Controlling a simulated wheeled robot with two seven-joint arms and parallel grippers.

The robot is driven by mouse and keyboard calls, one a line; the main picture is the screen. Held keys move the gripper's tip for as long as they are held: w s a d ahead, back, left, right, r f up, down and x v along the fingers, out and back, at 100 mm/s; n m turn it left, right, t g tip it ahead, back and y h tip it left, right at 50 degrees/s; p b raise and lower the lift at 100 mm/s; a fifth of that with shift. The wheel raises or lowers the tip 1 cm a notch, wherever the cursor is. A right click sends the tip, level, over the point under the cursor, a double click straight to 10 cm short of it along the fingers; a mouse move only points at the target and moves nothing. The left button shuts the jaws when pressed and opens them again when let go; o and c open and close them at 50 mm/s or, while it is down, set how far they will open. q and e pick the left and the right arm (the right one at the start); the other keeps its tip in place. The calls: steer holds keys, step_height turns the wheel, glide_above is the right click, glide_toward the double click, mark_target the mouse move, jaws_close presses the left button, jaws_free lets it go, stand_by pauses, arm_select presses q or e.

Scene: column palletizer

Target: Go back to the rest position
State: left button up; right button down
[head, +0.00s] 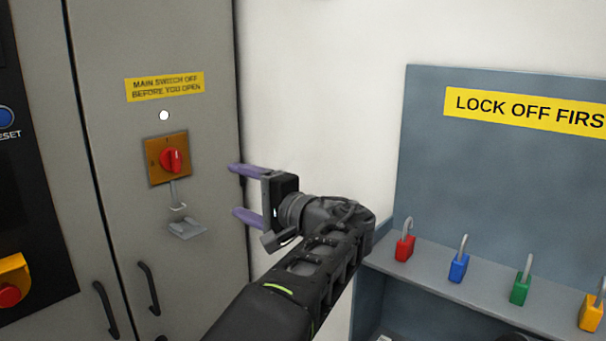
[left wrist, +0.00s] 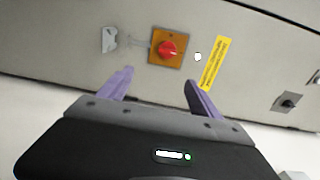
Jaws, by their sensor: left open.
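My left gripper (head: 240,191) is open, its two purple fingers apart with nothing between them. It is in front of the grey cabinet's right edge, to the right of the red rotary switch (head: 172,160) on its orange plate. In the left wrist view the fingers of the gripper (left wrist: 158,85) point toward the same red switch (left wrist: 168,49), with a gap between. A metal hasp (head: 178,194) hangs below the switch, with a grey tag or plate (head: 187,229) under it. My right gripper is in neither view.
A yellow warning label (head: 165,86) and a white lamp (head: 164,116) are above the switch. On the right, a grey lockout board (head: 500,160) has a shelf with red (head: 404,248), blue (head: 458,268), green (head: 520,288) and yellow (head: 590,313) padlocks. Black handles (head: 149,288) stick out of the cabinet.

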arm_select(q)
steer(key=w+a+f+m+g+h, duration=0.1)
steer(key=a+f+g+h, duration=0.15)
steer(key=f, duration=1.45)
steer(key=a+f+m+g+h, duration=0.2)
steer(key=f+h, duration=0.2)
steer(key=f, duration=1.3)
steer(key=s+f+g+h, duration=0.2)
steer(key=s+f, duration=0.3)
steer(key=f, duration=0.6)
steer(key=s+d+f+n+g+h, duration=0.3)
steer(key=s+f+n+g+h, duration=0.15)
steer(key=s+f, duration=1.1)
steer(key=s+d+f+n+h, duration=0.2)
steer(key=s+n, duration=0.2)
steer(key=s, duration=0.4)
steer(key=s+d+f+n+h, duration=0.2)
steer(key=s+d+n, duration=0.1)
steer(key=s, duration=0.6)
steer(key=shift+d+f+n+h, duration=0.2)
steer(key=shift+f+n+h, duration=0.1)
steer(key=shift+n, duration=0.45)
steer(key=shift+c, duration=0.2)
